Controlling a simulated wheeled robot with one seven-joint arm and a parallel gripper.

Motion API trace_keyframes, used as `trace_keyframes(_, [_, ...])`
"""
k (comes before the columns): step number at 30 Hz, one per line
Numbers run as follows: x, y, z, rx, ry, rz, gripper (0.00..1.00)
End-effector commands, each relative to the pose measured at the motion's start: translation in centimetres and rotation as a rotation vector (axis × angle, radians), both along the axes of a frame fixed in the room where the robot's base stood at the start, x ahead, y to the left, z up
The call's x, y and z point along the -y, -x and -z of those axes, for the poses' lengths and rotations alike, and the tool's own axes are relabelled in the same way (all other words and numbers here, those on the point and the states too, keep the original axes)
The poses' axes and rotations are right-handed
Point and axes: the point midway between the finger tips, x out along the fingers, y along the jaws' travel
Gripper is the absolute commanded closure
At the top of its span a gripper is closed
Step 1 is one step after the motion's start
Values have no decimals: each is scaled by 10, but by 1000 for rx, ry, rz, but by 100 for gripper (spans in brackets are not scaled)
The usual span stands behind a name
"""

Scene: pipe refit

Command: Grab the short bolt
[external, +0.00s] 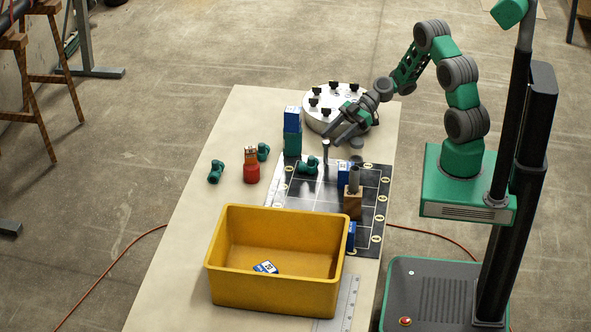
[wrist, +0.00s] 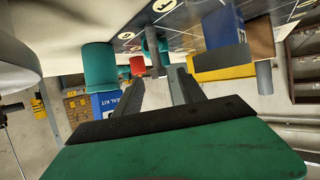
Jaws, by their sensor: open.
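A thin grey bolt (external: 326,150) stands upright near the back edge of the black gridded mat (external: 302,190). A thicker grey pin (external: 354,180) stands in a wooden block on the mat; I cannot tell for sure which is the short bolt. My gripper (external: 340,138) is open and empty, low over the table just beside the thin bolt. In the wrist view the thin bolt (wrist: 154,58) lies in line with the gap between my open fingertips (wrist: 157,76), close to them. I cannot tell whether it is between them. The thicker pin (wrist: 264,78) is off to the right.
A round grey plate with black knobs (external: 322,101) sits behind my gripper. Green fittings (external: 308,165) and a red part (external: 251,174) are nearby. A yellow crate (external: 275,293) stands in front.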

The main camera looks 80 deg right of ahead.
Motion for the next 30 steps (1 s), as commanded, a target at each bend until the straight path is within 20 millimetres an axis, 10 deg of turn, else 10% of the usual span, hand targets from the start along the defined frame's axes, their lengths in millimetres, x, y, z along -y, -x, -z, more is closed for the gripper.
trace_keyframes(13, [-26,-22,13,-3,1,-1,53])
trace_keyframes(30, [-26,-22,13,-3,1,-1,99])
